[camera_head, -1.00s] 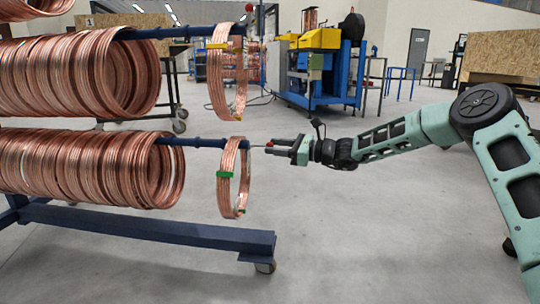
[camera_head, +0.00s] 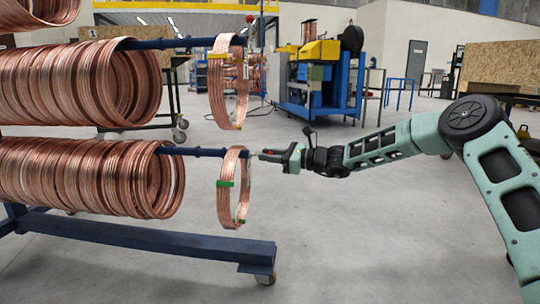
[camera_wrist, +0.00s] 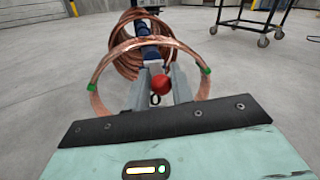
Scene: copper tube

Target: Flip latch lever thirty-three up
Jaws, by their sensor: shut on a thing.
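The lower blue bar (camera_head: 195,152) carries copper coils, with a thin copper coil with green tape (camera_head: 232,190) near its end. My gripper (camera_head: 268,156) is at this bar's tip, just right of the thin coil. In the wrist view, a latch lever's red ball (camera_wrist: 161,84) sits between my two grey fingers (camera_wrist: 159,96), which are shut on it. The blue bar end lies straight behind the ball. The lever's stem is mostly hidden by the fingers, so its angle is hard to tell.
An upper blue bar (camera_head: 175,43) with coils and a yellow-taped thin coil (camera_head: 228,85) runs above; a red ball stands up at its end (camera_head: 249,18). The blue rack base (camera_head: 150,237) extends below. The floor right of the rack is clear.

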